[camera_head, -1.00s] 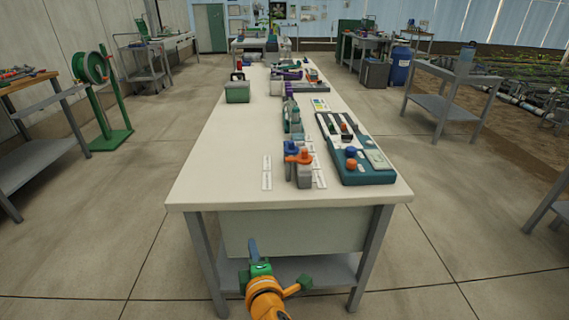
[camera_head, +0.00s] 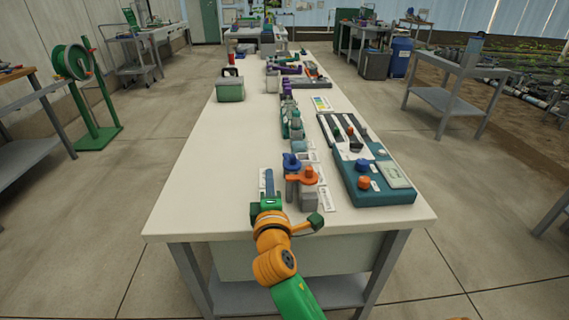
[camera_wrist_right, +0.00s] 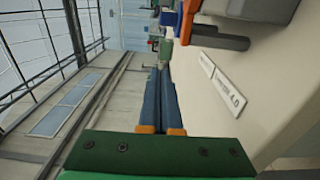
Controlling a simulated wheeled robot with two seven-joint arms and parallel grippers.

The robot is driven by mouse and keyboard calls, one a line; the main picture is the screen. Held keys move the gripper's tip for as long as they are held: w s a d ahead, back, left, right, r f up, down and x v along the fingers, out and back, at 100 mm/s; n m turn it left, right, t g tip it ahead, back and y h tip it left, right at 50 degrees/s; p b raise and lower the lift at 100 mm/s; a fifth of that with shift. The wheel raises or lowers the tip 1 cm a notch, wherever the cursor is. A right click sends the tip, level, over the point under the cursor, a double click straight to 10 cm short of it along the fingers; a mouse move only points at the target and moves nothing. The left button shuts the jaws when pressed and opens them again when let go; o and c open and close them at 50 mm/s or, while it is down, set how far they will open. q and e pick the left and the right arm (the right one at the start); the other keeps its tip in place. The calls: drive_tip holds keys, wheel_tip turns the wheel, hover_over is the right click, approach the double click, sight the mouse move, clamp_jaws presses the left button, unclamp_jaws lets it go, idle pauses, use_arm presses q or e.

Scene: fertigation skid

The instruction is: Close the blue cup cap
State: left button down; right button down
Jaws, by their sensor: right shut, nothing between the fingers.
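The blue cup cap (camera_head: 291,161) sits on a small grey part near the front of the long white table, just behind an orange cap (camera_head: 302,176). I cannot tell whether it stands open or closed. In the right wrist view a blue piece (camera_wrist_right: 168,18) shows at the top, beyond the orange part (camera_wrist_right: 201,36). My right gripper (camera_head: 269,178) is shut and empty, left of the two caps and apart from them. Its blue fingers (camera_wrist_right: 159,78) lie together in the wrist view. My left gripper is out of view.
A teal panel (camera_head: 389,197) with knobs stands right of the caps. Paper labels lie around them. Several small fittings run in a row behind, and a green box (camera_head: 230,91) stands farther back. The left side of the white tabletop (camera_head: 205,190) is clear.

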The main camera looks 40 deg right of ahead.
sight(292, 161)
drive_tip(key=x, duration=0.4)
drive_tip(key=shift+d+f, duration=0.1)
drive_tip(key=d, duration=0.1)
drive_tip(key=d+p, duration=0.1)
drive_tip(key=d, duration=0.1)
drive_tip(key=shift+s+d, duration=0.15)
drive_tip(key=shift+s, duration=0.25)
drive_tip(key=shift+s+d, duration=0.1)
drive_tip(key=shift+d, duration=0.2)
drive_tip(key=shift+s+d+p, duration=0.3)
drive_tip(key=shift+d+p, duration=0.15)
drive_tip(key=shift+p, duration=0.05)
